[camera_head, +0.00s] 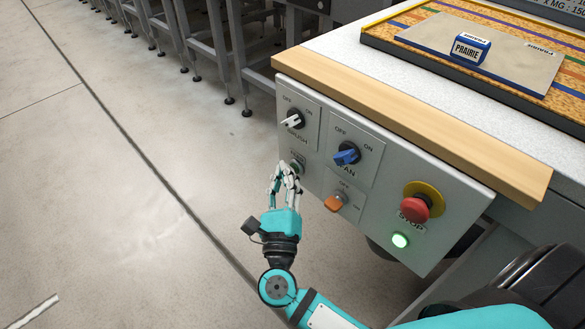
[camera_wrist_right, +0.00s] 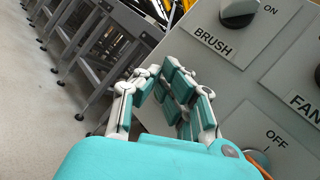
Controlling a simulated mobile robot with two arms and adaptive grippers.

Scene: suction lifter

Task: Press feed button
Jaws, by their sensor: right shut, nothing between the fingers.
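The control panel (camera_head: 375,215) is a grey slanted box on the front of the machine. A small button plate with a dark, greenish round button (camera_head: 297,164) sits below the white knob. Its label is too small to read, and my fingers partly cover it. My right gripper (camera_head: 288,177) is shut and empty, with its fingertips just in front of this button. Whether they touch it I cannot tell. In the right wrist view the shut fingers (camera_wrist_right: 168,75) point at the panel and hide the button. My left gripper is not in view.
Close by are the white BRUSH knob (camera_head: 294,120), blue FAN knob (camera_head: 346,154), orange switch (camera_head: 335,202), red STOP button (camera_head: 415,208) and lit green lamp (camera_head: 400,240). A wooden edge (camera_head: 400,115) overhangs the panel. Open floor (camera_head: 120,210) lies left.

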